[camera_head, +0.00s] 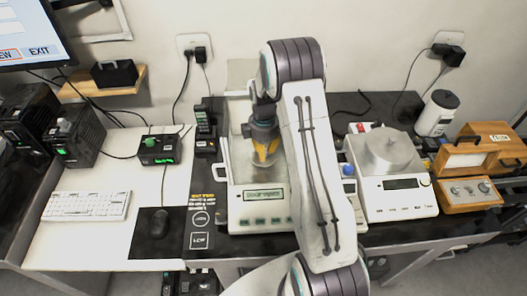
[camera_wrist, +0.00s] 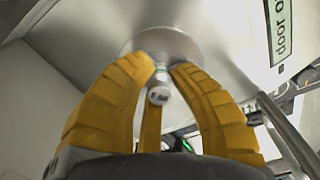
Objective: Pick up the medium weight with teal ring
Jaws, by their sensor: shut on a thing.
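My gripper (camera_head: 262,155) has yellow fingers and is over the balance (camera_head: 232,190), left of my arm link in the head view. The weight shows between the fingers. A round metal pan (camera_wrist: 160,42) lies just beyond the fingertips. I cannot tell whether the weight touches the pan. No teal ring is clear on the weight. The weight is hidden in the head view.
A second scale (camera_head: 400,198) with a metal pan stands to the right, near a wooden box (camera_head: 478,158). A black box with a green knob (camera_head: 158,149), a keyboard (camera_head: 87,206) and a mouse (camera_head: 158,224) are to the left. The balance's display (camera_wrist: 282,30) shows in the wrist view.

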